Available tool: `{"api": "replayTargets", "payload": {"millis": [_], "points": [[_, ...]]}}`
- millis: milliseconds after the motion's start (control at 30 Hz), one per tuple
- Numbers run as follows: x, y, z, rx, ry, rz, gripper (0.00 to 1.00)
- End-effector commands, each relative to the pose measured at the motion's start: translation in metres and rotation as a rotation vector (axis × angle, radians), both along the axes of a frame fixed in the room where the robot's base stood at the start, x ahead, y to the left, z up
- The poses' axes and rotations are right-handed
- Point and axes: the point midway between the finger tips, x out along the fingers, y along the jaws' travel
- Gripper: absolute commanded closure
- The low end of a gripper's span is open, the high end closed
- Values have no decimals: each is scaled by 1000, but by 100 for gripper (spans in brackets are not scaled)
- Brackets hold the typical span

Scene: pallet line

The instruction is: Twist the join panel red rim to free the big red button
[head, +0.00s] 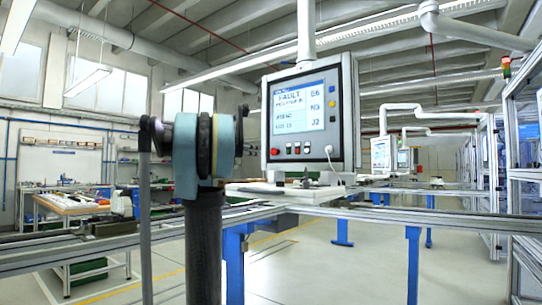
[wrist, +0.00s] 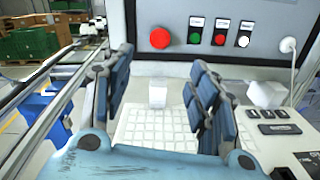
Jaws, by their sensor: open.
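The join panel (head: 346,135) is a grey box hanging from a white post, with a lit screen (head: 300,104) reading FAULT. In the wrist view the big red button (wrist: 160,38) sits on the panel's light face (wrist: 170,20), left of the smaller buttons. It also shows small at the panel's lower left in the head view (head: 274,151). I cannot tell its red rim from its cap. My gripper (wrist: 160,62) is open, with blue padded fingers either side of empty space, below and in front of the button, not touching it. My arm hides the gripper in the head view.
Small green (wrist: 195,38), red (wrist: 219,39) and white (wrist: 243,41) buttons sit right of the big one. A white plug and cable (wrist: 288,46) are further right. Below lie a white keyboard (wrist: 155,130), a clear cup (wrist: 157,95) and a white block (wrist: 267,94).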

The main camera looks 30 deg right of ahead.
Motion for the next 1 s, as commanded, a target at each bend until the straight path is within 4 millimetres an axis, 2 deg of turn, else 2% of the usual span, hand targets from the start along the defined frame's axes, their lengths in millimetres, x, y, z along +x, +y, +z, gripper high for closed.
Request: {"api": "replayTargets", "payload": {"millis": [700, 1000], "points": [[38, -114, 0, -1, -1, 0, 46], [49, -148, 0, -1, -1, 1, 46]]}}
